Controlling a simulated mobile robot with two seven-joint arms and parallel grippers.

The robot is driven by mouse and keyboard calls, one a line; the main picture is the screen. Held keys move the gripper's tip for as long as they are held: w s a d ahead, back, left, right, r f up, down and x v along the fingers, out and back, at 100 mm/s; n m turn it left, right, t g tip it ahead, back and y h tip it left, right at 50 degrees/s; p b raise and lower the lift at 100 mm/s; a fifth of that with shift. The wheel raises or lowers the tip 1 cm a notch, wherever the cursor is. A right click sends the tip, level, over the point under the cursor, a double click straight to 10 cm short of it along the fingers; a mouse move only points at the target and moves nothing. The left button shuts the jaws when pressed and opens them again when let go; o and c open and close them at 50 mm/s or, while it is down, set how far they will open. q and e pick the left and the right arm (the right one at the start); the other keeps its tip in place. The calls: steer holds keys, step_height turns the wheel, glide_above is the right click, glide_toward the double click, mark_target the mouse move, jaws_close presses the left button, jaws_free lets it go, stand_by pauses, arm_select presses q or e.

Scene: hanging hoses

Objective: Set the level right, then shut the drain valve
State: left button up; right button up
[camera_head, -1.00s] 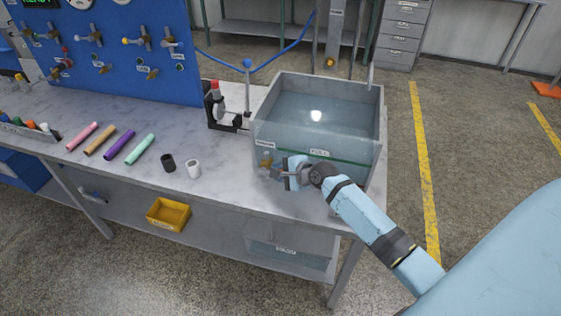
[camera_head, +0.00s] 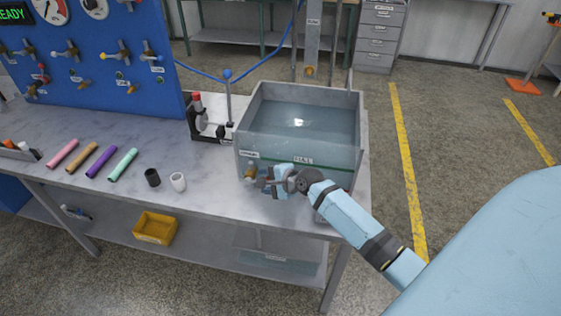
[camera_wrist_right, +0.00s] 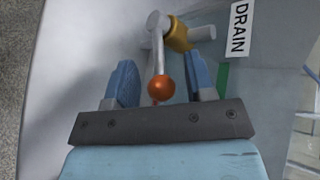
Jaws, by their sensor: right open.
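The water tank (camera_head: 345,150) stands on the bench's right end, its front bearing a DRAIN label and a FULL label (camera_head: 303,160) at a green line. Water (camera_head: 300,125) fills much of it; I cannot tell exactly where the surface lies against the line. The brass drain valve (camera_head: 249,172) sticks out low at the front left. In the right wrist view its lever ends in an orange ball (camera_wrist_right: 165,88). My right gripper (camera_head: 264,181) is open at the valve, its blue fingers (camera_wrist_right: 161,82) on either side of the ball, apparently apart from it. My left gripper is out of view.
A small stand with a red top (camera_head: 197,115) is left of the tank. Coloured tubes (camera_head: 100,160), a black cup (camera_head: 152,177) and a white cup (camera_head: 178,182) lie along the bench. A blue valve board (camera_head: 110,90) stands behind. A yellow bin (camera_head: 155,229) is below.

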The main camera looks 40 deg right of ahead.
steer(key=v, duration=1.3)
steer(key=shift+r, duration=0.1)
stand_by(3.8)
